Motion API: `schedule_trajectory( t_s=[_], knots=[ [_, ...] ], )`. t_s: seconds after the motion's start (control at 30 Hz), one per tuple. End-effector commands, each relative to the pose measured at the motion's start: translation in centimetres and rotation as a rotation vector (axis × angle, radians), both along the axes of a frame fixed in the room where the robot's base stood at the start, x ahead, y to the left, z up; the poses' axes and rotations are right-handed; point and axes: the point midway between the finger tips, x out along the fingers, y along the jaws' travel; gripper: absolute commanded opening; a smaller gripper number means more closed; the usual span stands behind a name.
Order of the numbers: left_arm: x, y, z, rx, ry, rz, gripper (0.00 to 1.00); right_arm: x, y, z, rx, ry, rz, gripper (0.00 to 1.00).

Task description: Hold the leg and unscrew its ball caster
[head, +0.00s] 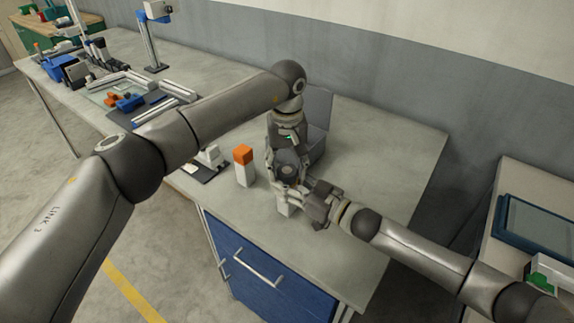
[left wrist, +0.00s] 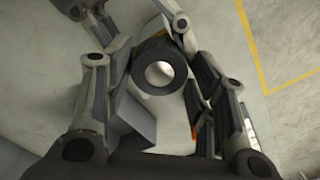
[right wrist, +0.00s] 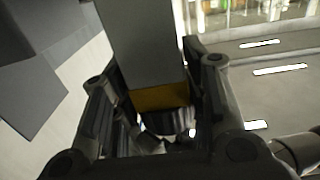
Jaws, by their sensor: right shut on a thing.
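The leg's ball caster (left wrist: 160,75), a shiny ball in a dark round ring, faces the left wrist camera. My left gripper (head: 287,168) is above it, with its fingers open on either side of the ring; any small gap is hard to judge. In the right wrist view, the leg (right wrist: 142,45) is a grey bar with a yellow-orange band (right wrist: 160,98). My right gripper (head: 318,200) reaches in from the right and is shut on the leg, below my left gripper. In the head view, my grippers hide most of the leg and caster.
A white block with an orange top (head: 243,165) stands left of the grippers. A grey upright fixture (head: 317,112) stands close behind. Frames, tools and a blue stand (head: 150,50) lie farther left. The bench's right part (head: 395,150) is clear.

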Motion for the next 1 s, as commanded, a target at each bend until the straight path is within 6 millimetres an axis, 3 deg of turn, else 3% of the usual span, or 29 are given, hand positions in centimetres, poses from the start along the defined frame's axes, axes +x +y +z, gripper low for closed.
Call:
schedule_trajectory(
  t_s=[0.03,0.23,0.27,0.4,0.77,1.0],
  knots=[
    [0.0,-0.1,0.0,-0.002,0.000,0.000,0.40,0.0,0.0,0.0,0.000,0.001,0.000,0.00],
    [0.0,-0.1,-0.1,-0.001,0.001,0.000,0.14,0.0,0.0,0.0,0.001,0.001,0.001,0.00],
    [0.0,-0.1,-0.1,-0.001,0.001,0.000,0.47,0.0,0.0,0.0,0.001,0.001,0.001,0.00],
    [0.0,0.0,-0.1,-0.001,0.001,0.000,0.64,0.0,0.0,0.0,0.001,0.001,0.001,0.00],
    [0.0,0.0,0.2,-0.001,0.000,0.000,0.64,0.0,0.0,0.0,0.001,0.001,0.000,0.00],
    [0.1,-0.1,2.9,-0.002,-0.003,0.000,0.64,0.0,0.0,0.0,0.001,0.001,0.000,0.00]
  ],
)
